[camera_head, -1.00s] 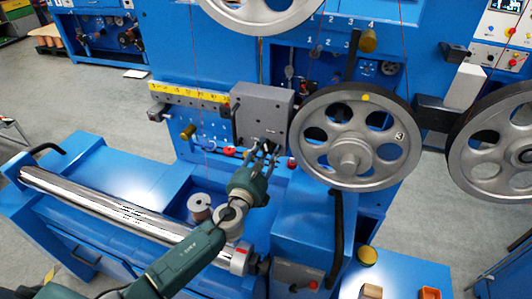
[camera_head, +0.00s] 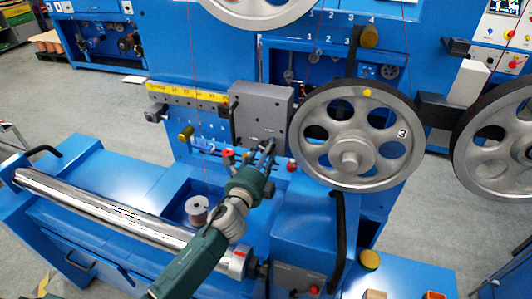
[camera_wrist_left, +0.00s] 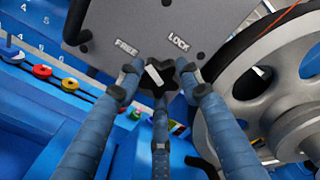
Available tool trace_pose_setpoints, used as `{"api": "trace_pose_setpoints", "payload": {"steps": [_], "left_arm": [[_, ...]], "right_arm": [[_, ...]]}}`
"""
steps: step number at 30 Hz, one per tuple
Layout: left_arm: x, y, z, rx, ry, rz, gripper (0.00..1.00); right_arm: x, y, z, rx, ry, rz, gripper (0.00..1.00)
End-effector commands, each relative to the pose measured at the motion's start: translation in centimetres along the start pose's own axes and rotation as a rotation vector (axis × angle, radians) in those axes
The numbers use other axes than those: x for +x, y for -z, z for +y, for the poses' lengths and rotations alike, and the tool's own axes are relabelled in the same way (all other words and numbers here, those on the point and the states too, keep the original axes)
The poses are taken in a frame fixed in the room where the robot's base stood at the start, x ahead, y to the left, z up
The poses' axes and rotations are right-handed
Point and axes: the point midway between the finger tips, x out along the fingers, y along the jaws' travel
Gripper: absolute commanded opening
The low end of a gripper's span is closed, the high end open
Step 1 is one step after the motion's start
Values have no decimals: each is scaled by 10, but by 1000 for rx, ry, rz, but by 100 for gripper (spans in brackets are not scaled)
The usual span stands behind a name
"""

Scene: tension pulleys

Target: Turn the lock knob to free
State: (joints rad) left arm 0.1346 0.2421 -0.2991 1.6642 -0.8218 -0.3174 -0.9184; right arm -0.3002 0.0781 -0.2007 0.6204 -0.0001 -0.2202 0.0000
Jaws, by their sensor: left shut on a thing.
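The lock knob (camera_wrist_left: 160,82) is black and lobed, with a white pointer mark. In the left wrist view it sits low on a grey plate (camera_wrist_left: 130,22), below the printed words FREE and LOCK. Its white mark leans up and left, to the FREE side. My left gripper (camera_wrist_left: 160,75) is shut on the knob, with its fingers around the rim. In the head view the left gripper (camera_head: 269,149) reaches the lower part of the grey box (camera_head: 262,108), and its fingers hide most of the knob. My right gripper is not in view.
The large grey wheel marked 3 (camera_head: 350,135) stands close to the right of my left gripper. A yellow scale (camera_head: 187,92) and small coloured knobs lie to the left. A chrome roller (camera_head: 100,208) and a spool (camera_head: 197,210) are below left.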

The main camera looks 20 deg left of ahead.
Motion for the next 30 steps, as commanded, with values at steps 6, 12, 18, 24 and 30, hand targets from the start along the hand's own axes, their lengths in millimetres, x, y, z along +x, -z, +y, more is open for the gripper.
{"api": "trace_pose_setpoints", "payload": {"steps": [6, 12, 18, 24, 30], "left_arm": [[1, -3, -4, -184, 8, -5, 10], [1, -4, -4, -313, 8, -5, 10], [1, -3, -4, -394, 8, -4, 10], [1, -4, -4, -431, 8, -4, 10], [1, -4, -4, -439, 8, -4, 10]], "right_arm": [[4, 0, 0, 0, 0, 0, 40], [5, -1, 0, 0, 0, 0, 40], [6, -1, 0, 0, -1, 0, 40], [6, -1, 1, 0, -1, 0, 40], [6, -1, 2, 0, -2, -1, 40]]}}
